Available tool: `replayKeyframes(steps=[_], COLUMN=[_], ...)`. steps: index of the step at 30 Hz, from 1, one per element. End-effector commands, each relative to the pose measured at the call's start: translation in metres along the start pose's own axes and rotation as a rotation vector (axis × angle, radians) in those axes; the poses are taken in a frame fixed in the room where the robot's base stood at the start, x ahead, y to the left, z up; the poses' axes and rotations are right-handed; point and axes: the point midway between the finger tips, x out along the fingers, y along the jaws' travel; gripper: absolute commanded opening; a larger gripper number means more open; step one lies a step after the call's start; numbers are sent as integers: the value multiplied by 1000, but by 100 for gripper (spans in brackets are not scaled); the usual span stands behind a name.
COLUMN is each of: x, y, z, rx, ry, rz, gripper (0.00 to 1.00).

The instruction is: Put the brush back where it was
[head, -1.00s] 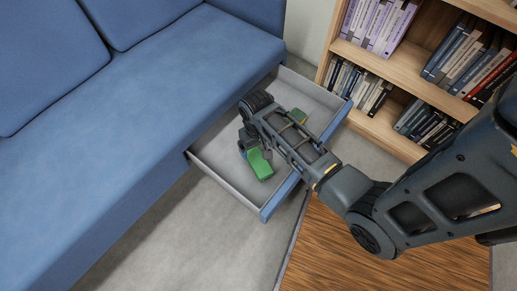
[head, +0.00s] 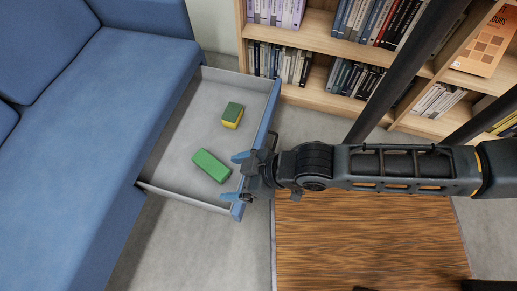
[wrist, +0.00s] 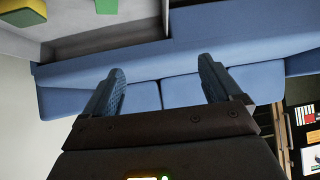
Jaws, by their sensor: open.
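A long green block-like thing (head: 211,166), which may be the brush, lies flat in the open drawer (head: 178,155) under the blue sofa. Its bristles, if any, do not show. My gripper (head: 235,177) is open and empty, by the drawer's front edge with its fingers pointing left toward the green thing, apart from it. In the wrist view, the fingers (wrist: 160,75) stand wide apart with nothing between them. The green thing (wrist: 107,5) is cut off at the top there.
A green and yellow sponge-like block (head: 232,115) lies further back in the drawer. The blue sofa (head: 95,150) stands at left, a bookshelf (head: 320,75) behind. A wooden surface (head: 365,240) is below my arm.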

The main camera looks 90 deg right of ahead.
Motion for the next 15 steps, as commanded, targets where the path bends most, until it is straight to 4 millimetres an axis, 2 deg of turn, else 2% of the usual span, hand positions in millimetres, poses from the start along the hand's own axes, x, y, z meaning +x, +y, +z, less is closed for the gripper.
replayKeyframes(steps=[1,3,6,9,12,15], x=[-26,-58,-101,-135,-158,-169], y=[-6,-12,-20,-25,-28,-30], z=[-8,-27,-55,-79,-96,-106], rx=[-24,-52,-85,-105,-117,-122], ry=[52,138,252,343,403,436], rz=[-26,-59,-102,-136,-158,-169], gripper=[92,92,92,92,92,92])
